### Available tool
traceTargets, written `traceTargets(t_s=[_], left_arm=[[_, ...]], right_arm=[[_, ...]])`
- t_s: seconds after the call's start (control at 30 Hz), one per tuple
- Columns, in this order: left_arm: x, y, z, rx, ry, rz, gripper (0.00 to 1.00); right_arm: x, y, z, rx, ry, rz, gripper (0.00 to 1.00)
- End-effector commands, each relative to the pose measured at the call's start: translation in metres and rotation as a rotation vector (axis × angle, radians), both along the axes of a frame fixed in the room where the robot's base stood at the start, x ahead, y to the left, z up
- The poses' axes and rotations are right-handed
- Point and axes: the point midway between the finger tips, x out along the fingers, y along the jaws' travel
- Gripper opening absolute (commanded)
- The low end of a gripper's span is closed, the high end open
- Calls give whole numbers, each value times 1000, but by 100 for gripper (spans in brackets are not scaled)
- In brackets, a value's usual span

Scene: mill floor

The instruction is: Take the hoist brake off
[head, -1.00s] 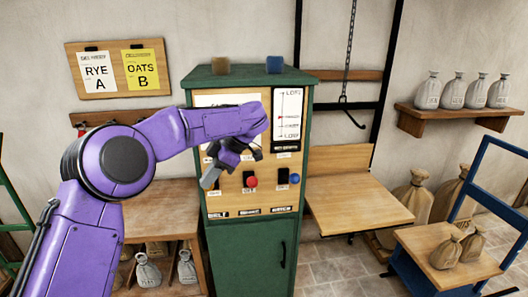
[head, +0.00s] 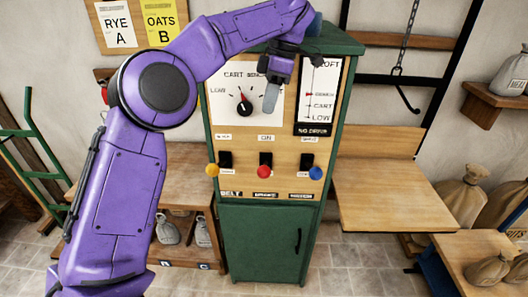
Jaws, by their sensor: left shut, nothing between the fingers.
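The green control cabinet (head: 264,240) has a wooden panel with three black-slotted switches in a row. The middle one, over a plate that seems to read BRAKE, has a red knob (head: 264,172) at the lower end of its slot. A yellow knob (head: 212,170) is to its left and a blue knob (head: 316,173) to its right, both also low. My left gripper (head: 270,98) is shut and empty, pointing down in front of the upper panel, above the red knob and apart from it. My right gripper is not in view.
A wooden table (head: 390,195) stands right of the cabinet, under a hanging hook (head: 407,100). A shelf bench (head: 165,190) stands left.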

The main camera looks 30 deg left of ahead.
Motion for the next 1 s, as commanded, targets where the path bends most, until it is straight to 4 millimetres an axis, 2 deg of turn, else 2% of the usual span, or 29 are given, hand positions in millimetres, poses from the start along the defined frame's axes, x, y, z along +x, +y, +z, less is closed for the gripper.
traceTargets(t_s=[0.3, 0.5, 0.6, 0.8, 1.0], left_arm=[[-13, 8, -61, -2, 6, 1, 0], [-24, 13, -100, -3, 6, 3, 0], [-28, 8, -115, -1, 6, 2, 0], [-32, 1, -132, 0, 4, 5, 0], [-33, 0, -134, 1, 3, 5, 0]], right_arm=[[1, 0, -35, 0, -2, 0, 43], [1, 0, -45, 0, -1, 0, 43], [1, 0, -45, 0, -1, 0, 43], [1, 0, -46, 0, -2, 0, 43], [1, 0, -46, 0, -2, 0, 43]])
